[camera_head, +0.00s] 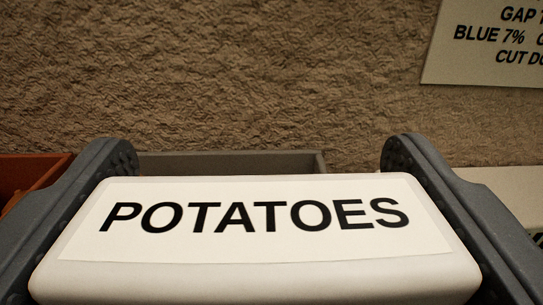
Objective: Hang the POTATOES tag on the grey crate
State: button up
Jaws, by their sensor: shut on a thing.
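The POTATOES tag (255,272) is a white block with a white label in black letters, facing me at the bottom middle. My gripper (258,160) is shut on it, with one dark grey finger against each end of the tag. The grey crate (235,163) shows behind the tag; only its upper rim and a bit of its right side are visible. The tag and fingers hide the rest of the crate. I cannot tell whether the tag touches the crate.
An orange-red crate (30,172) stands to the left of the grey one, partly behind my left finger. A white object (508,182) is at the right, behind my right finger. A rough brown wall (250,75) rises behind, with a printed sign (485,65) at upper right.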

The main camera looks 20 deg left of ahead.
dwell(0.4)
jog(key=shift+s+f, duration=0.1)
jog(key=shift+f, duration=0.05)
jog(key=shift+f+b, duration=0.85)
jog(key=shift+f, duration=1.95)
jog(key=shift+f, duration=1.45)
jog(key=o, duration=0.9)
jog(key=shift+c, duration=0.2)
jog(key=shift+r, duration=0.1)
